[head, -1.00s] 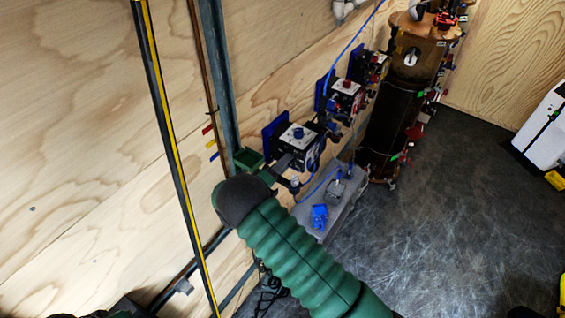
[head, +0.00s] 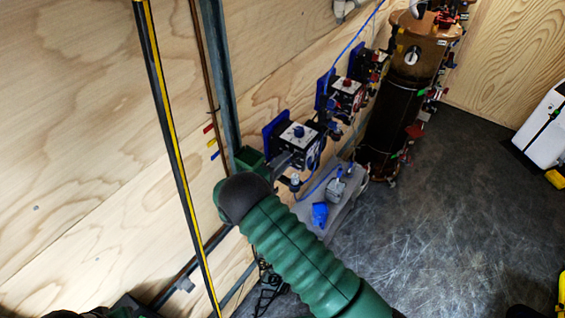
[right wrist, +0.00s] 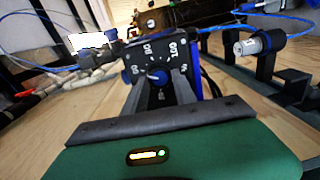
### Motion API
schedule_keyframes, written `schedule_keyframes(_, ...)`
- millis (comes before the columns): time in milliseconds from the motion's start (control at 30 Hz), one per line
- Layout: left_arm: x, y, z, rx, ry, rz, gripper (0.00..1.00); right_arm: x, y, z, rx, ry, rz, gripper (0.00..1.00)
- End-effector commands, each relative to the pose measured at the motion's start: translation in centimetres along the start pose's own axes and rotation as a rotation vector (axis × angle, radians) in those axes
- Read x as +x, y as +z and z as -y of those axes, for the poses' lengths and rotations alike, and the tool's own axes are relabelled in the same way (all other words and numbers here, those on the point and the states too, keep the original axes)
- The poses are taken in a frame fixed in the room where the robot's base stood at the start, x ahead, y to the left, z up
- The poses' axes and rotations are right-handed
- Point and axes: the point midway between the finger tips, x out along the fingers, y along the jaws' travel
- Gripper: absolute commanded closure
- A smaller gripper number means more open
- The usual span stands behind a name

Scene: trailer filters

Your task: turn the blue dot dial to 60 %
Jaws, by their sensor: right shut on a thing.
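The blue dot dial (head: 299,132) is a round knob on the dark box (head: 292,147) nearest me on the wooden wall. In the right wrist view its blue knob (right wrist: 157,76) shows with white scale marks around it on a dark face. The marks are too blurred to read a percentage. My right gripper (head: 286,162) is at this box, partly hidden by my green sleeve. In the right wrist view its grey fingers (right wrist: 158,90) reach up to either side of the knob and are shut on it. My left gripper is not in view.
More dial boxes, one with a red knob (head: 347,83), sit farther along the wall. A brown cylinder (head: 398,100) stands beyond. A grey ledge (head: 338,204) below holds a blue item (head: 320,213). A yellow-striped pole (head: 175,150) stands at left.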

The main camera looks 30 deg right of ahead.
Motion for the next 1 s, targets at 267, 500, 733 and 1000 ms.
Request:
schedule_keyframes(267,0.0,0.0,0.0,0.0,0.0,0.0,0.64,0.1,0.0,-0.1,0.002,0.002,0.0,0.45)
schedule_keyframes(500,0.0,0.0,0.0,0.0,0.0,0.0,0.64,-0.1,0.1,-0.1,0.002,0.002,0.0,0.45)
schedule_keyframes(733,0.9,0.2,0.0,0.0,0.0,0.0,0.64,-2.6,-0.1,0.2,0.003,0.0,-0.003,0.45)
schedule_keyframes(1000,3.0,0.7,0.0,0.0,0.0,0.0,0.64,-10.4,-0.1,0.5,0.002,-0.001,-0.004,0.45)
